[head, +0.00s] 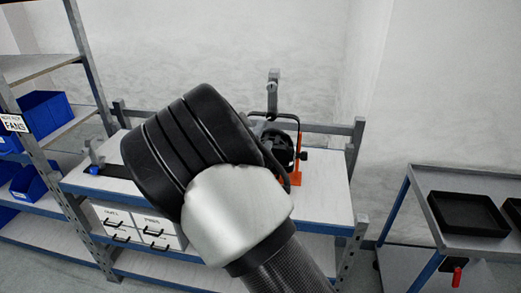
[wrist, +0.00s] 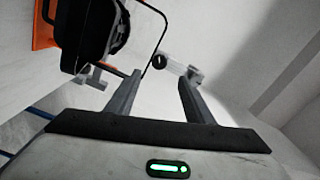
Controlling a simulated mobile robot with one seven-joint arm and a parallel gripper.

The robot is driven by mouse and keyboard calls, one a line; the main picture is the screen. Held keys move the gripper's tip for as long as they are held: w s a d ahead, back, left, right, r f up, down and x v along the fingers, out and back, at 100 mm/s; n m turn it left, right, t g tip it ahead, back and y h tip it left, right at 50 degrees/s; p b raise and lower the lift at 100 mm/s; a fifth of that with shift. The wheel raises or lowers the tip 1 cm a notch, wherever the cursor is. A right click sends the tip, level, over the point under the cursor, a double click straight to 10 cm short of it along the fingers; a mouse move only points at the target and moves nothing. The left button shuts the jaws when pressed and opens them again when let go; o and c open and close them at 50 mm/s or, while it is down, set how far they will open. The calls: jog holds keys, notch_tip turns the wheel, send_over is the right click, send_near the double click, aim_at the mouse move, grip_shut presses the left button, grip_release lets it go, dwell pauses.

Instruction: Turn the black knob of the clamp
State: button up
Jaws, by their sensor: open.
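In the wrist view, my gripper (wrist: 160,77) is open, with its two grey fingers apart. A round black knob (wrist: 159,62) appears between the fingertips, a little beyond them, and nothing is gripped. The knob is at the left end of the light grey clamp (wrist: 178,67), by the thin black yoke (wrist: 151,50). In the head view, a grey upright piece, apparently the clamp (head: 273,82), stands above the lamp. The black lamp (head: 275,145) with orange parts is on the bench, partly hidden by my arm, which also hides my gripper there.
The bench (head: 325,190) has a pale top and grey rails at the back. Shelving with blue bins (head: 45,112) stands at left. A grey cart (head: 440,205) with black trays (head: 467,214) stands at right. White drawers (head: 150,228) are under the bench.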

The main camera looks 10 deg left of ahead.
jog(key=s, duration=0.6)
jog(key=s+d+r+m+g+h, duration=0.2)
jog(key=s+d+m+g+h, duration=0.1)
jog(key=d+m, duration=0.55)
jog(key=s+d+r+m+g+h, duration=0.1)
jog(key=s+d+m+g+h, duration=0.15)
jog(key=d+m, duration=0.6)
jog(key=s+d+r+m+g+h, duration=0.2)
jog(key=d+m+g+h, duration=0.15)
jog(key=d+m, duration=0.45)
jog(key=s+d+m+g+y, duration=0.2)
jog(key=s+d+m+g, duration=0.1)
jog(key=s+m, duration=0.65)
jog(key=s+d+m+g+y, duration=0.2)
jog(key=s+d+m+g, duration=0.15)
jog(key=s+m, duration=0.55)
jog(key=s+a+r+m+t+y, duration=0.3)
jog(key=s+a+m+y, duration=0.2)
jog(key=m, duration=0.9)
jog(key=a, duration=0.3)
jog(key=shift+s+r+y, duration=0.15)
jog(key=shift+r+y, duration=0.05)
jog(key=shift+y, duration=0.1)
